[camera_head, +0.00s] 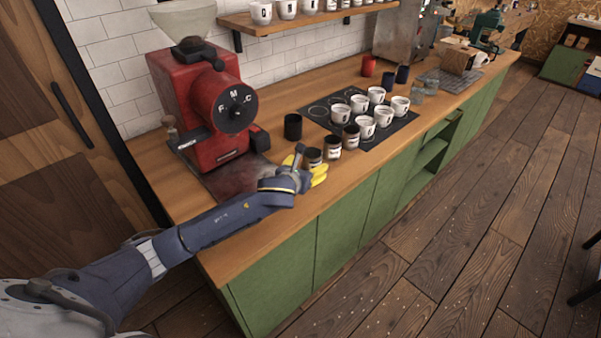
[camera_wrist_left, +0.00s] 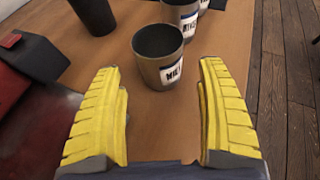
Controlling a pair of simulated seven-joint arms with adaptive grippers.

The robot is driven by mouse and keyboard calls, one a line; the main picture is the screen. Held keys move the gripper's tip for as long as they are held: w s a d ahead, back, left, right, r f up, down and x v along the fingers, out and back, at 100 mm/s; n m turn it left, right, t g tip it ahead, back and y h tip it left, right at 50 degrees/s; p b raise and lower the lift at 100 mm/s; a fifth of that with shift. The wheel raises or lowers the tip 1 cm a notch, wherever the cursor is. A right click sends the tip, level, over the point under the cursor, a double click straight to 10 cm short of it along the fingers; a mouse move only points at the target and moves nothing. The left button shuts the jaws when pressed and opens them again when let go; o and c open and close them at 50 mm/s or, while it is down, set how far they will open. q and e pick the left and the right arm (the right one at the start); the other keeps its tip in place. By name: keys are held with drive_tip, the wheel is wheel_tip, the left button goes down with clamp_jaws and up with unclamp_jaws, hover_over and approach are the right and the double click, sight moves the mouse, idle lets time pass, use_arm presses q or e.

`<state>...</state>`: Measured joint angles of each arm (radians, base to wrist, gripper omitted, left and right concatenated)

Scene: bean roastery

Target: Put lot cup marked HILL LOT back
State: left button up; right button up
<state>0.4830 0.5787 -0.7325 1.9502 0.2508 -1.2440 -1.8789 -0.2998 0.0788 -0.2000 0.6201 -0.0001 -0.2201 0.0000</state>
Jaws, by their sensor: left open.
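Several dark lot cups with white labels stand upright in a row on the wooden counter. The nearest lot cup (camera_head: 314,158) is also in the left wrist view (camera_wrist_left: 158,58), its label partly readable and apparently starting with HI. A second labelled cup (camera_head: 332,147) stands just behind it, also in the wrist view (camera_wrist_left: 181,15), and a third (camera_head: 350,137) stands beyond that. I cannot tell for sure which is marked HILL LOT. My left gripper (camera_head: 305,170) is open, its yellow fingers pointing at the nearest cup and apart from each other. In the wrist view that cup is ahead of the gap. My right gripper is out of view.
A red grinder (camera_head: 207,105) stands left of the cups. A plain black cup (camera_head: 292,126) stands close behind the row. A black mat (camera_head: 318,112) with several white cups lies to the right. A shelf (camera_head: 300,19) hangs above. The counter's front strip is clear.

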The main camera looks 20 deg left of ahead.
use_arm(q)
drive_tip(key=shift+v, duration=3.3)
drive_tip(key=shift+d, duration=0.15)
